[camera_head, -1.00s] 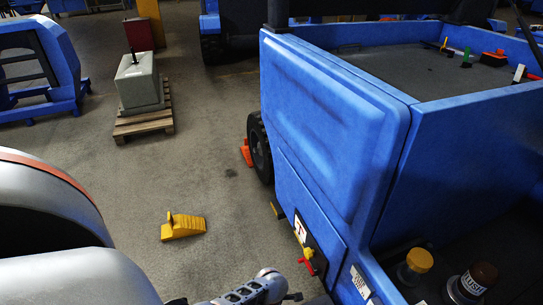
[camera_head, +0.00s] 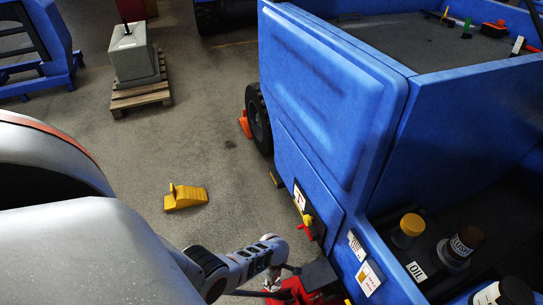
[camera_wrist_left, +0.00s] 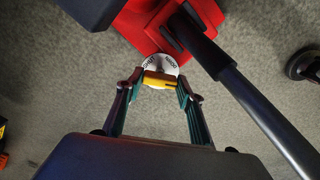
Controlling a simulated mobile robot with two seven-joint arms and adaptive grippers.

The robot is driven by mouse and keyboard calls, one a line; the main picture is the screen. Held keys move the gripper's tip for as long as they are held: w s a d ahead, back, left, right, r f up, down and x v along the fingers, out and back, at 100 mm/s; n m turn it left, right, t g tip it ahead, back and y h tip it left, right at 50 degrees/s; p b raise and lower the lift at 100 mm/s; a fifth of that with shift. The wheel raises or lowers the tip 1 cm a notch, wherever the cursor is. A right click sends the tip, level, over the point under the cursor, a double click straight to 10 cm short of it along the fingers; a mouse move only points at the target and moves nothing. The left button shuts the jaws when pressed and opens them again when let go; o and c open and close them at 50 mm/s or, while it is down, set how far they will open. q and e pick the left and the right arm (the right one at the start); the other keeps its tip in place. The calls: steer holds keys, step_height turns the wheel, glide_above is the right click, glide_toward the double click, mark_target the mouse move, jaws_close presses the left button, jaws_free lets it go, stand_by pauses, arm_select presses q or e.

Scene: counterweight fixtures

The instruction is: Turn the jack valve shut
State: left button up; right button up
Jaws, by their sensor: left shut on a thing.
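The jack valve (camera_wrist_left: 158,80) is a yellow handle on a pale round dial (camera_wrist_left: 160,64) with dark lettering, on the near side of the red jack (camera_wrist_left: 150,25) in the left wrist view. My left gripper (camera_wrist_left: 159,84) is shut on the yellow handle, one finger on each side. In the head view the red jack (camera_head: 296,292) shows at the bottom, next to the blue vehicle, with my left arm reaching to it from the left; the valve is hidden there. My right gripper is not in view.
A dark jack lever (camera_wrist_left: 250,100) runs past the gripper's right side. The blue vehicle (camera_head: 330,100) stands close on the right, with a red-and-yellow switch (camera_head: 306,226) on its side. A yellow wheel chock (camera_head: 186,197) lies on otherwise open floor.

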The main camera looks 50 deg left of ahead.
arm_select(q)
steer(key=shift+m, duration=1)
steer(key=m, duration=0.3)
steer(key=shift+a, duration=0.1)
steer(key=shift+m, duration=0.8)
steer(key=o, duration=1.1)
steer(key=shift+f, duration=0.1)
